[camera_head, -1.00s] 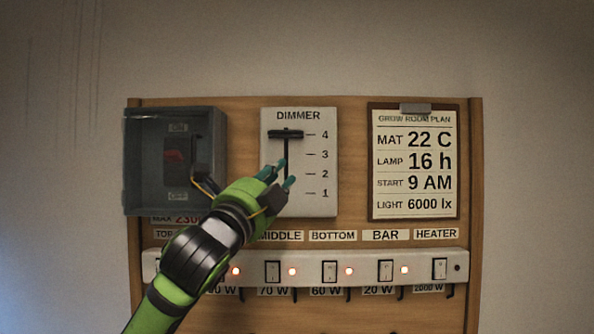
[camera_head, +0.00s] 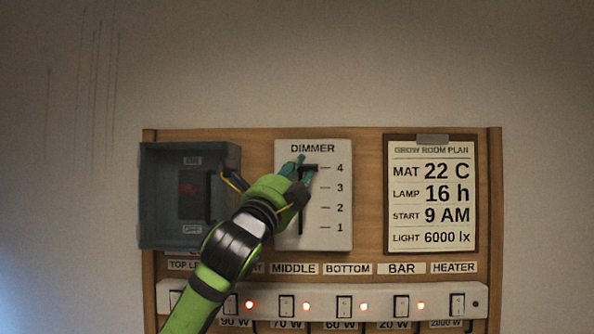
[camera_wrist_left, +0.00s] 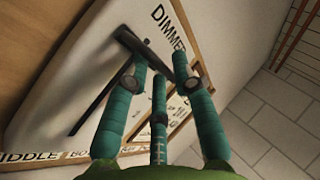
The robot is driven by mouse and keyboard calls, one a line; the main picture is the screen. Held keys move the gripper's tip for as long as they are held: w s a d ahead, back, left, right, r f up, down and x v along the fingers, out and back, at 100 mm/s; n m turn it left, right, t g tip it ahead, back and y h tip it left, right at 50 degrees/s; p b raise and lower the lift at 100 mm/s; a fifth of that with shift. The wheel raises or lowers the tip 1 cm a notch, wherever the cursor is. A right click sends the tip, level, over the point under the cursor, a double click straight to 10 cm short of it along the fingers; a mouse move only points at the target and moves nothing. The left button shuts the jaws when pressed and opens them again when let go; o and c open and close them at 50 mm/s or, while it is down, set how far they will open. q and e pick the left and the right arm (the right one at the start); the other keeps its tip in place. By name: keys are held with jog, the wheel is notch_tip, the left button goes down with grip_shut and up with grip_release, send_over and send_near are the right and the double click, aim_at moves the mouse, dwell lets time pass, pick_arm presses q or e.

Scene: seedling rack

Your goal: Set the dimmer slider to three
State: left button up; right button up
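The white dimmer panel (camera_head: 341,225) is on a wooden board, with a vertical slot and marks 1 to 4. Its dark slider knob (camera_head: 311,167) is level with the 4 mark at the top of the slot. My left gripper (camera_head: 301,168) is at the knob and hides part of it and the slot. In the left wrist view the knob (camera_wrist_left: 130,41) is a dark bar on a stem, reaching toward the spread teal fingers (camera_wrist_left: 165,80). The left gripper looks open; I cannot tell whether a finger touches the knob. My right gripper is not in view.
A grey breaker box (camera_head: 158,205) with a clear cover is left of the dimmer. A grow room plan clipboard (camera_head: 433,205) is on the right. A white switch strip (camera_head: 372,304) with several rocker switches and lit red lamps runs below.

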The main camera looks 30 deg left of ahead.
pick_arm(q)
grip_shut()
notch_tip(320, 180, down, 4)
jog(key=b, duration=0.2)
jog(key=shift+b, duration=0.4)
grip_release()
jog(key=v, duration=1.2)
